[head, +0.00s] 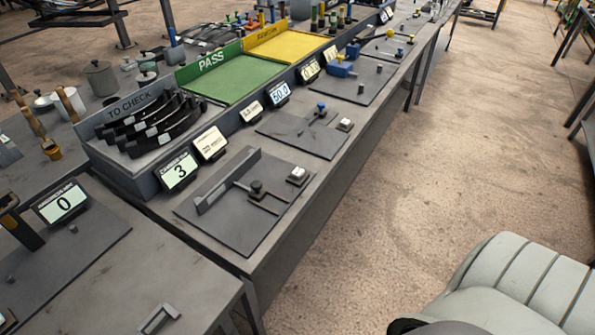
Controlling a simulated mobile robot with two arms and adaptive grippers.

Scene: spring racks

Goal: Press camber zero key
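A display reading 3 (178,170) stands at the near end of the long bench; its small heading is too blurred to read for certain. In front of it lies a dark plate (225,222) with a long upright bar (228,180) and a black knob (257,187) on a slide. A small white-topped key (298,174) sits on a dark block at that plate's right corner. Whether this is the camber zero key cannot be read. A second pale key (345,124) sits on the plate behind. Neither of my grippers is in view; nothing visible touches the keys.
A TO CHECK rack (150,120) holds several dark curved springs. Behind it are a green PASS tray (230,80) and a yellow tray (290,45). Another display reads 0 (62,203) at left. A pale padded seat (520,285) fills the lower right; the floor (420,160) beside the bench is clear.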

